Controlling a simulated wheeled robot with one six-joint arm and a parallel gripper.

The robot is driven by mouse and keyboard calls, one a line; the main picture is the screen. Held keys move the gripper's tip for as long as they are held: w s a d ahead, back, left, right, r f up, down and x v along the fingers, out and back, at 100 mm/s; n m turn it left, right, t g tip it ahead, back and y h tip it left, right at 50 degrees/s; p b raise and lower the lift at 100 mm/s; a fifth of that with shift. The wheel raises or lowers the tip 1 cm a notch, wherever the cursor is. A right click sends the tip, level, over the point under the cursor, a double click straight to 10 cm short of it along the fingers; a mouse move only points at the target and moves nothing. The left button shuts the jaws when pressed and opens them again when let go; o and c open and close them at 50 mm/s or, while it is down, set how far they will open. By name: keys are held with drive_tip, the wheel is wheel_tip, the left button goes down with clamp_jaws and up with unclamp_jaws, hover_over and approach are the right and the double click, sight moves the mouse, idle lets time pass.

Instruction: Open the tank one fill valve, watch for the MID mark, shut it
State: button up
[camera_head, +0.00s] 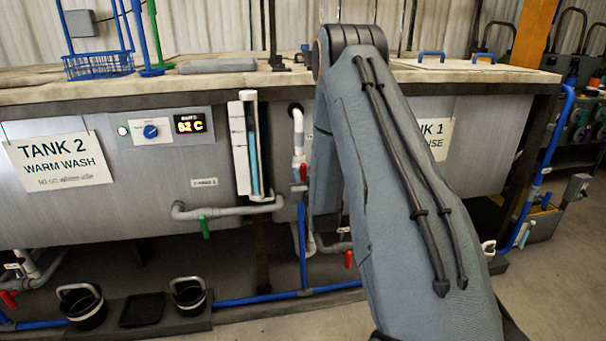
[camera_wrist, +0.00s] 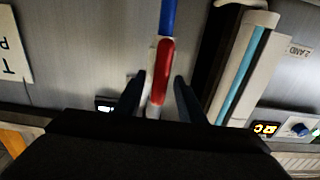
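A red valve handle (camera_head: 303,173) sits on an upright pipe, white above and blue below, just left of my arm. In the wrist view, which is upside down, the red handle (camera_wrist: 163,68) lies between the fingers of my gripper (camera_wrist: 160,88). The fingers are open, with a narrow gap on each side. My arm hides the gripper in the head view. The TANK 1 sign (camera_head: 437,138) is partly covered by my arm. A sight tube (camera_head: 253,150) with blue liquid stands left of the valve; it also shows in the wrist view (camera_wrist: 241,75). No MID mark is readable.
The TANK 2 warm wash sign (camera_head: 58,161) and a temperature display (camera_head: 189,124) are on the left tank. A green-handled valve (camera_head: 205,228) and another red handle (camera_head: 348,259) sit lower. Floor at right is open.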

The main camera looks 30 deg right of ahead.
drive_tip(key=shift+w+d, duration=0.1)
drive_tip(key=shift+w, duration=0.35)
clamp_jaws()
